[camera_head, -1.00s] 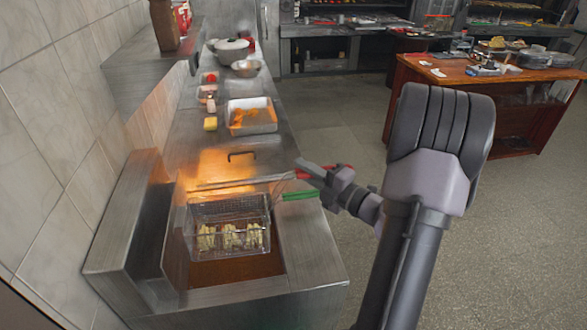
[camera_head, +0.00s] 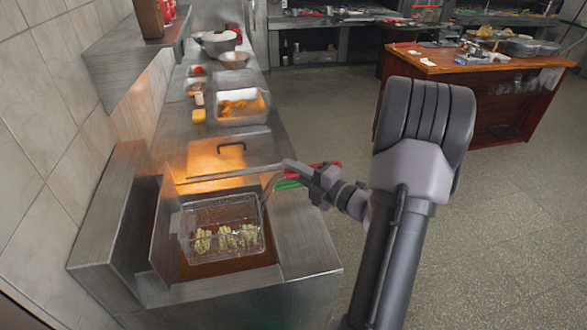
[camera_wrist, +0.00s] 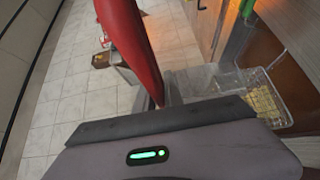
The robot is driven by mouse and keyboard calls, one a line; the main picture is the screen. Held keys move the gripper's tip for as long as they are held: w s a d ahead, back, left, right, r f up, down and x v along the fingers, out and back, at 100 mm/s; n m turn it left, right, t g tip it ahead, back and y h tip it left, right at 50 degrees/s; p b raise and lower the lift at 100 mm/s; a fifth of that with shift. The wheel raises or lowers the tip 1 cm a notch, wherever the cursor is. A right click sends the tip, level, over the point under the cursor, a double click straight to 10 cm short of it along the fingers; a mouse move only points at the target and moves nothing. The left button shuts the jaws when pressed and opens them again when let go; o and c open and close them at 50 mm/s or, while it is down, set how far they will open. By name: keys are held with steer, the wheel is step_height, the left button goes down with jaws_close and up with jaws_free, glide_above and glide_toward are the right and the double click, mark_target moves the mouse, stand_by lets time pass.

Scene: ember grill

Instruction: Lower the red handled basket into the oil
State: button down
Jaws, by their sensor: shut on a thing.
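The wire basket (camera_head: 222,222) holds several pale yellow fries and hangs over the fryer well with brown oil (camera_head: 230,265). Its red handle (camera_head: 322,166) is in my gripper (camera_head: 312,185), to the right of the basket. In the wrist view the red handle (camera_wrist: 130,40) rises between the jaws, and the basket (camera_wrist: 252,95) is at the right. My gripper is shut on the red handle. A green handle (camera_head: 287,185) lies just below the red one. I cannot tell whether the basket's bottom touches the oil.
A closed metal lid (camera_head: 218,158) lies behind the fryer well. A tray with orange food (camera_head: 240,107) stands farther back on the counter. A steel wall (camera_head: 120,215) borders the well on the left. A wooden table (camera_head: 480,66) stands back right.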

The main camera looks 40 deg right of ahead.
step_height(320, 180, down, 17)
steer(key=b, duration=1.2)
steer(key=shift+r, duration=0.1)
steer(key=shift+f+b, duration=0.35)
steer(key=shift+f, duration=0.85)
steer(key=c, duration=1.4)
jaws_free()
steer(key=shift+o, duration=0.2)
